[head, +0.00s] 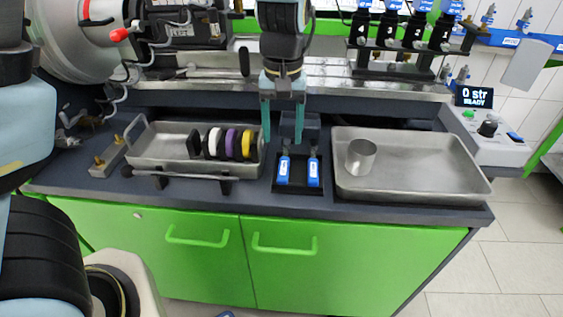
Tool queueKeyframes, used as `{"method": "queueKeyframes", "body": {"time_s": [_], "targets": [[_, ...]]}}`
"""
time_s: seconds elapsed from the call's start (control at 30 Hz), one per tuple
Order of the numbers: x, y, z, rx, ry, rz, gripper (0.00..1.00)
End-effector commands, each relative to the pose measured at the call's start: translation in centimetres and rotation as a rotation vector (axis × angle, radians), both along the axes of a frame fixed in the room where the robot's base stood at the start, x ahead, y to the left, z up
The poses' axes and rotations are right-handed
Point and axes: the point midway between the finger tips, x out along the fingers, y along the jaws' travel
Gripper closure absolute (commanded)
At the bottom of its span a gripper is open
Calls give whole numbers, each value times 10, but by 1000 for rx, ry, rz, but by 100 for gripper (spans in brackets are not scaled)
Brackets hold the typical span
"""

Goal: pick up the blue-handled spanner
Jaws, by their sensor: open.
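A metal tray (140,163) at left holds black, white, purple and yellow discs (231,144). A dark bar (180,177) runs along its front. A larger metal tray (440,180) at right holds a metal cup (361,156). A control box (490,137) stands far right.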

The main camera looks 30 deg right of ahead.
Motion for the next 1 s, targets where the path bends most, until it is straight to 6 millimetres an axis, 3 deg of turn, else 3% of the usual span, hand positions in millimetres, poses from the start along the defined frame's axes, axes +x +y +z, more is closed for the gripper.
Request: {"method": "queueKeyframes", "body": {"time_s": [0.1, 0.37, 0.63, 0.93, 1.0], "targets": [[0, 0, -16, 2, 1, 0, 35], [0, 0, -35, 3, 1, 0, 35], [-1, -2, -71, 3, 0, 1, 35], [-1, -3, -77, -1, -1, 1, 35], [-1, -3, -77, -1, -1, 1, 41]]}}
